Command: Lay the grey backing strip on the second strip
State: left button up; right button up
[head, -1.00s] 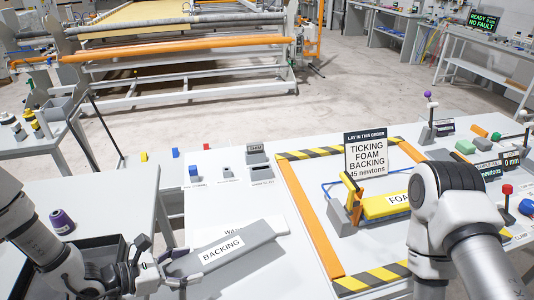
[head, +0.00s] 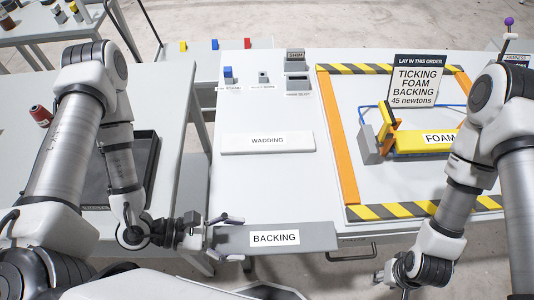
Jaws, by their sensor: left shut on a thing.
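The grey backing strip (head: 317,238), labelled BACKING, lies level across the picture at the table's front edge in the head view. My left gripper (head: 226,236) is shut on its left end. The yellow foam strip (head: 412,141), labelled FOAM, lies inside the striped frame to the right, with a yellow and grey clamp at its left end. My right arm hides the foam's right end. My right gripper (head: 382,277) is low, in front of the table edge and away from both strips; its finger state is unclear.
A white wadding strip (head: 268,142) lies left of the orange and striped frame (head: 338,140). A sign (head: 417,82) reading ticking, foam, backing, 45 newtons stands behind the foam. A dark tray (head: 147,150) is on the left table. The white table between wadding and frame is clear.

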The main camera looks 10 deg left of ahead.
aim_at(238, 189)
pick_arm(q)
jog(key=w+b, duration=0.2)
jog(key=b, duration=0.1)
jog(key=w+a+f+b, duration=0.1)
jog(key=w+b, duration=0.2)
jog(key=w+a+f+b, duration=0.1)
jog(key=w+b, duration=0.2)
jog(key=shift+w+a, duration=0.1)
jog(key=shift+a, duration=0.1)
jog(key=w+b, duration=0.1)
jog(key=b, duration=0.1)
jog(key=w+b, duration=0.1)
jog(key=b, duration=0.2)
jog(key=shift+w+a+b, duration=0.2)
jog(key=shift+a+b, duration=0.1)
jog(key=shift+a, duration=0.1)
jog(key=w, duration=0.2)
jog(key=w+a+p, duration=0.1)
jog(key=w, duration=0.1)
jog(key=shift+w+a+r, duration=0.15)
jog(key=shift+w+r, duration=0.05)
jog(key=shift+w, duration=0.05)
notch_tip(238, 189, down, 3)
jog(key=shift+f, duration=0.2)
jog(key=shift+w+f, duration=0.1)
jog(key=shift+f, duration=0.2)
jog(key=o, duration=1.1)
jog(key=shift+r, duration=0.1)
